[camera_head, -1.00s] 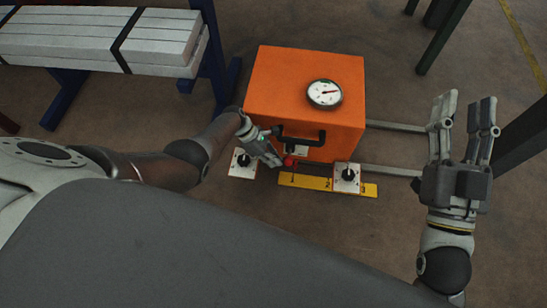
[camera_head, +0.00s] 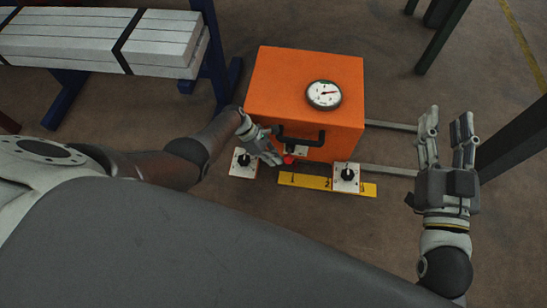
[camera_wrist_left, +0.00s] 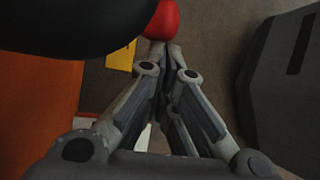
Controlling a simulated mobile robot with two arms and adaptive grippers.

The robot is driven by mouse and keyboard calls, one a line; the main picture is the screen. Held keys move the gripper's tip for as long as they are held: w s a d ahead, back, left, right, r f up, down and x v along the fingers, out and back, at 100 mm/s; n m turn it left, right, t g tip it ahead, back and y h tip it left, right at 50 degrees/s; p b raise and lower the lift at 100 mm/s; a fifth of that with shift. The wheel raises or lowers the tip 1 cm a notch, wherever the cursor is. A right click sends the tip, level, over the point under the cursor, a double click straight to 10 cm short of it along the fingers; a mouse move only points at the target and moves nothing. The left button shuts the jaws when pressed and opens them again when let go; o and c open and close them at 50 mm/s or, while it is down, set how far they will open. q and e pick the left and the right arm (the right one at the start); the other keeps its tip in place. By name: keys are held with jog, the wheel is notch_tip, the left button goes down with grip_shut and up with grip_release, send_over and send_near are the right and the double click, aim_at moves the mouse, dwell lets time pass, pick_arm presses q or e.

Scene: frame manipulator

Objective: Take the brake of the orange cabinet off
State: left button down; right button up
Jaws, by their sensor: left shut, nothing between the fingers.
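The orange cabinet (camera_head: 290,80) stands on the floor with a black handle (camera_head: 303,139) on its near face. A small red knob (camera_head: 289,159) sits low at that face, and it also shows at the top of the left wrist view (camera_wrist_left: 161,20). I take it as the brake's knob. My left gripper (camera_head: 279,160) is shut and empty, its fingertips (camera_wrist_left: 163,45) right at the red knob. I cannot tell whether they touch it. My right gripper (camera_head: 446,118) is open and empty, in the air right of the cabinet.
A round gauge (camera_head: 324,94) is on the cabinet top. White plates with black knobs (camera_head: 242,170) (camera_head: 347,186) flank a yellow numbered strip (camera_head: 310,182) on the floor. Metal rails (camera_head: 388,170) run right from the cabinet. A rack of pale beams (camera_head: 90,45) stands upper left.

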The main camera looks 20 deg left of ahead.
pick_arm(q)
jog(key=shift+a+r, duration=0.1)
dwell(0.3)
jog(key=v, duration=1.1)
jog(key=shift+a+r, duration=0.2)
jog(key=shift+r, duration=0.1)
